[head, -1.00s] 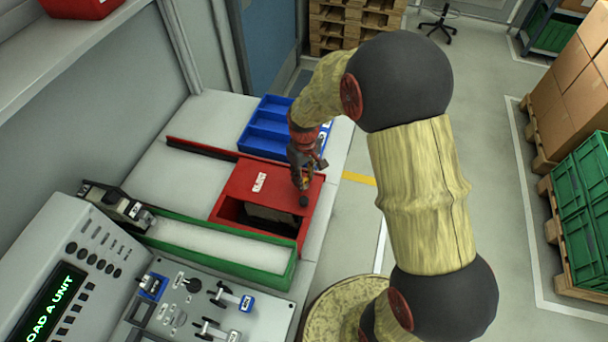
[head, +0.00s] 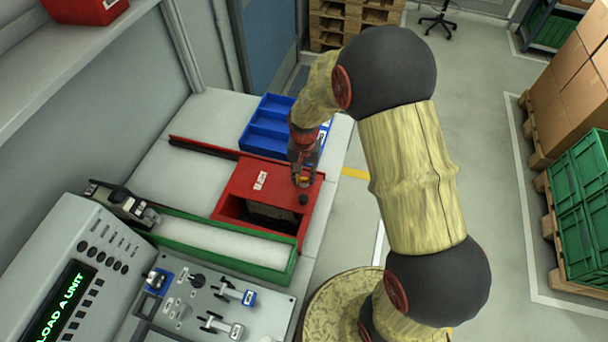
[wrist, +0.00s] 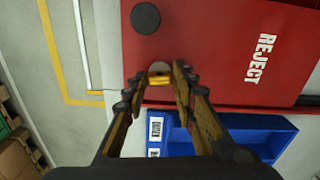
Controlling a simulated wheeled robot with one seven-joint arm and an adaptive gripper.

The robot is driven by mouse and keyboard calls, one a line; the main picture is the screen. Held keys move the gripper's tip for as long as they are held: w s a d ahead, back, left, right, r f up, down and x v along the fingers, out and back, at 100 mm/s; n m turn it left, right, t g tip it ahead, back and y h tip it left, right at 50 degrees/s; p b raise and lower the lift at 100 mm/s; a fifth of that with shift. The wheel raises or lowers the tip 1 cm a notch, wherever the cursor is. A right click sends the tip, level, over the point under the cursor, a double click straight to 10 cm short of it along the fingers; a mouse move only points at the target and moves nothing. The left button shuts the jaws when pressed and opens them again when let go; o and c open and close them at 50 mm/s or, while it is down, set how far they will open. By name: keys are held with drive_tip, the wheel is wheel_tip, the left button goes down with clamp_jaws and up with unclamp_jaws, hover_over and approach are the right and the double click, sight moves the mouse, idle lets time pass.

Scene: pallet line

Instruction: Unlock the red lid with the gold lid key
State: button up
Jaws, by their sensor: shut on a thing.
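The red lid (head: 262,186) carries a white label and a black knob (head: 303,199); in the wrist view the lid (wrist: 215,50) reads REJECT. The gold lid key (wrist: 160,80) is a small gold piece between my fingertips, against a pale round fitting (wrist: 160,68) at the lid's edge. My gripper (wrist: 160,77) is shut on it. In the head view my gripper (head: 302,176) points down over the lid, behind the knob. How far the key sits in the fitting is hidden.
A blue divided tray (head: 268,128) stands behind the lid. A green-walled channel (head: 215,245) and a control panel (head: 195,305) lie in front. The red box below the lid has an opening (head: 230,208) at its front. Open floor lies right of the bench.

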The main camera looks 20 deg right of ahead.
sight(304, 178)
drive_tip(key=shift+m, duration=0.6)
drive_tip(key=o, duration=1.1)
wheel_tip(304, 178, up, 12)
idle(0.4)
